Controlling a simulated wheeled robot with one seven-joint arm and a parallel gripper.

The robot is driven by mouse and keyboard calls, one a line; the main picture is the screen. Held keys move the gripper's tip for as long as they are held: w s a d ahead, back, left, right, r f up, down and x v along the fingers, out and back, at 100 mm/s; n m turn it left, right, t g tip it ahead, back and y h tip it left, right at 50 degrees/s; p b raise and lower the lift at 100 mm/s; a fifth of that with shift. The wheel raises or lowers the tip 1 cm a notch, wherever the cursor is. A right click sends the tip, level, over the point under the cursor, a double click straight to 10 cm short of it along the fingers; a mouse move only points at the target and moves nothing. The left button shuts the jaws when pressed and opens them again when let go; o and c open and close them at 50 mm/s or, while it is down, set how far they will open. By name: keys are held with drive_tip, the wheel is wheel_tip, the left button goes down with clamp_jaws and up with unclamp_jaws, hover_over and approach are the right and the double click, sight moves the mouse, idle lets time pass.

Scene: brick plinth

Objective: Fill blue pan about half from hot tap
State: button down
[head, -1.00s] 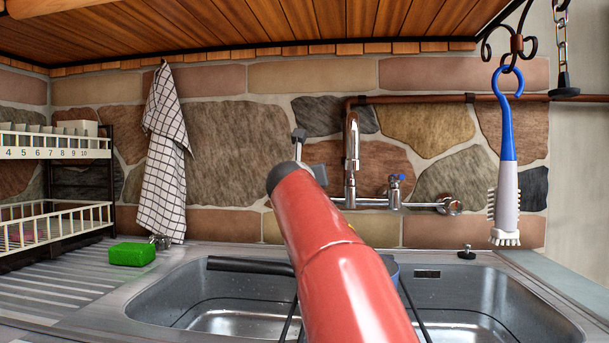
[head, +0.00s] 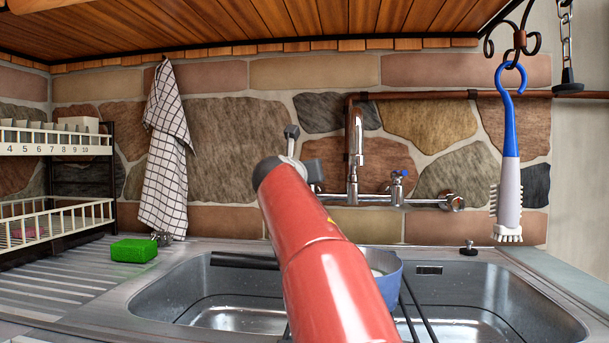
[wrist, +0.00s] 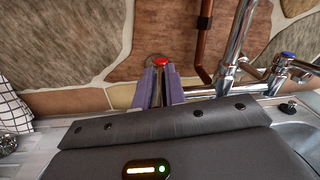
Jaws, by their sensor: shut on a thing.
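The blue pan (head: 391,287) is in the sink below the tap spout, partly hidden behind my red arm. A black bar (head: 245,261), apparently its handle, points left. Something pale shows inside the pan, but I cannot tell a water level. The chrome tap spout (head: 356,150) stands against the wall; I can make out no clear stream below it. In the wrist view, my gripper (wrist: 161,90) has its purple fingers shut around the hot tap handle, whose red cap (wrist: 160,62) shows between them. The blue-marked cold tap (head: 398,182) is to the right.
The steel sink (head: 180,290) has a draining board on its left with a green sponge (head: 134,250). A checked towel (head: 166,150) and a dish rack (head: 55,210) are at left. A blue-handled brush (head: 509,150) hangs at right. A copper pipe runs along the wall.

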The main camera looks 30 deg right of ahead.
drive_tip(key=shift+w+a+m+g+h+p, duration=0.15)
drive_tip(key=shift+w+m+g+h+p, duration=0.1)
drive_tip(key=shift+m+g+h, duration=0.3)
drive_tip(key=shift+w+a+m+g+h+p, duration=0.15)
drive_tip(key=shift+m+g+h+p, duration=0.1)
drive_tip(key=shift+m+g+h, duration=0.25)
drive_tip(key=shift+s, duration=0.1)
drive_tip(key=c, duration=1.5)
unclamp_jaws()
drive_tip(key=shift+o, duration=0.2)
drive_tip(key=b+v, duration=0.1)
drive_tip(key=v, duration=0.7)
drive_tip(key=shift+b, duration=0.3)
